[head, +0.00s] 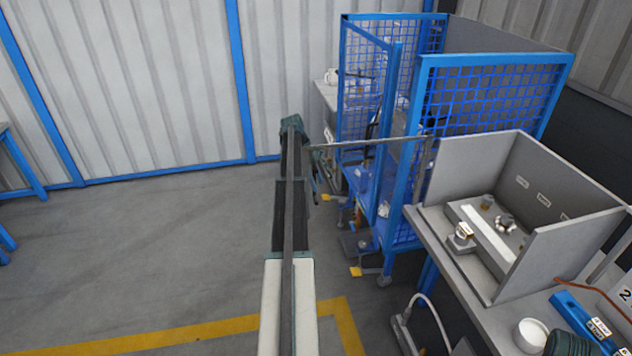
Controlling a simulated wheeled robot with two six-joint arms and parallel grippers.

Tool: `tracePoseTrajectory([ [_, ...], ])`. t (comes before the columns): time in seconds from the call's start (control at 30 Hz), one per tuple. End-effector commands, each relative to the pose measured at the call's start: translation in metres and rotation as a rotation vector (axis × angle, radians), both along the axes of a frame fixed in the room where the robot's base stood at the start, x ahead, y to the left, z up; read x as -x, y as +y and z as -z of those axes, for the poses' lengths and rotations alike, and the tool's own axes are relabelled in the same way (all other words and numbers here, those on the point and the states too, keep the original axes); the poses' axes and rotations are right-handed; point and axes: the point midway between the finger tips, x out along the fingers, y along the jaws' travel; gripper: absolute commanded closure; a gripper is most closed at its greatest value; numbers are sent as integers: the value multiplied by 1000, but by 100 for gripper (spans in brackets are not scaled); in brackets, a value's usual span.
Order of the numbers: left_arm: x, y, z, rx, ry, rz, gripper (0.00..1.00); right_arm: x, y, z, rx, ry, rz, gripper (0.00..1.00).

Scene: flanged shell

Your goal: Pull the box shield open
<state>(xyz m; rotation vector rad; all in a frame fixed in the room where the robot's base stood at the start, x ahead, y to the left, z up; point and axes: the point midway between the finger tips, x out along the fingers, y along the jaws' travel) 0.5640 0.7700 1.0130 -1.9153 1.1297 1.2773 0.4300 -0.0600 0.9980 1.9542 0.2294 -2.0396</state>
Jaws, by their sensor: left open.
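The grey box shield (470,165) stands on the workbench at the right. Its upright walls surround a low fixture with small metal parts, and its top is open. A thin grey bar (365,143) runs left from the shield's far left corner towards the end of my left arm; I cannot tell whether it belongs to the shield. My left gripper (315,185) is small and dark beside the arm's far end, left of the shield and apart from its walls. It is open, and its fingertips are mostly hidden by the arm.
A blue mesh cage (490,95) on castors stands behind the shield. The bench (447,262) carries a white cup (531,334), a dark green ribbed object (570,343) and a blue holder (583,318).

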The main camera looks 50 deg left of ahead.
Motion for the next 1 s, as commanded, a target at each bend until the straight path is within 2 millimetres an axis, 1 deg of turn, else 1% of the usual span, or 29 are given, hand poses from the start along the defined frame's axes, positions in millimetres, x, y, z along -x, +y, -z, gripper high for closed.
tracePoseTrajectory([
  [0.17,0,1,-5,0,0,0,50,0,0,-5,0,0,0,50],
  [0.37,3,6,-21,0,-1,0,50,0,0,-21,0,0,-1,50],
  [0.57,8,15,-48,0,-1,0,50,0,0,-48,0,0,0,50],
  [1.0,21,39,-113,0,0,-1,50,0,0,-113,-3,0,12,50],
])
